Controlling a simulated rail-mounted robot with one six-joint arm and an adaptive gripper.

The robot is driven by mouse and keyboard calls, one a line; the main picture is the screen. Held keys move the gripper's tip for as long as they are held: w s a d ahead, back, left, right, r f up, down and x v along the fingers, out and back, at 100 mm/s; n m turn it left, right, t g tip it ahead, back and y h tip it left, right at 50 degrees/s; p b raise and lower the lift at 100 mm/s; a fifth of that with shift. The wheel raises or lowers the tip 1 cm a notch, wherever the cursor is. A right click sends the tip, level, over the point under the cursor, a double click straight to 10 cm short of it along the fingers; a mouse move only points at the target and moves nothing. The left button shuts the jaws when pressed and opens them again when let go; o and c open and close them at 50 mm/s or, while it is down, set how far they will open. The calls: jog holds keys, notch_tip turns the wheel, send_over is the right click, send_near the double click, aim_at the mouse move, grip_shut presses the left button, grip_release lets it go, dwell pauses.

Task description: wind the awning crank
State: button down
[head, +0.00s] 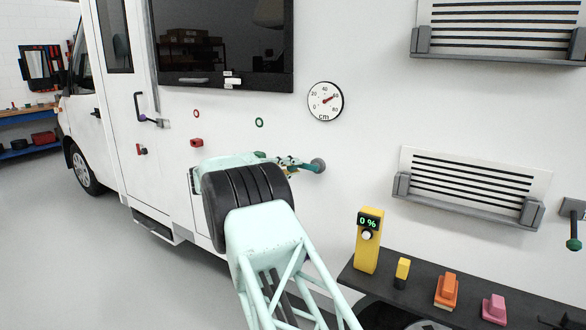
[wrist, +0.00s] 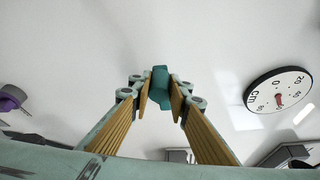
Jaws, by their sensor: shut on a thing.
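My gripper (head: 296,164) reaches to the white vehicle wall, below the round cm dial (head: 325,101). It is shut on a teal crank handle (wrist: 160,84), seen between the two pads in the wrist view. A grey round hub (head: 318,165) shows just past the fingertips in the head view. My gripper and wrist hide most of the crank arm. The dial has a red needle pointing up and right, near 60; the dial also shows in the wrist view (wrist: 279,95).
Another crank with a dark green grip (head: 573,244) is at the right edge. A dark shelf (head: 420,287) below holds a yellow post reading 0 % (head: 368,250) and several coloured blocks. Two louvred vents (head: 470,180) are on the wall. A door handle (head: 148,117) is left.

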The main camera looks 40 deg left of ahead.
jog(key=shift+w+d+f, duration=0.1)
jog(key=shift+d+f, duration=0.05)
jog(key=shift+f, duration=0.05)
jog(key=c, duration=2.5)
grip_release()
jog(key=shift+w, duration=0.15)
jog(key=shift+o, duration=0.2)
jog(key=shift+r, duration=0.1)
jog(key=shift+s, duration=0.25)
jog(key=shift+v, duration=0.9)
jog(key=v, duration=1)
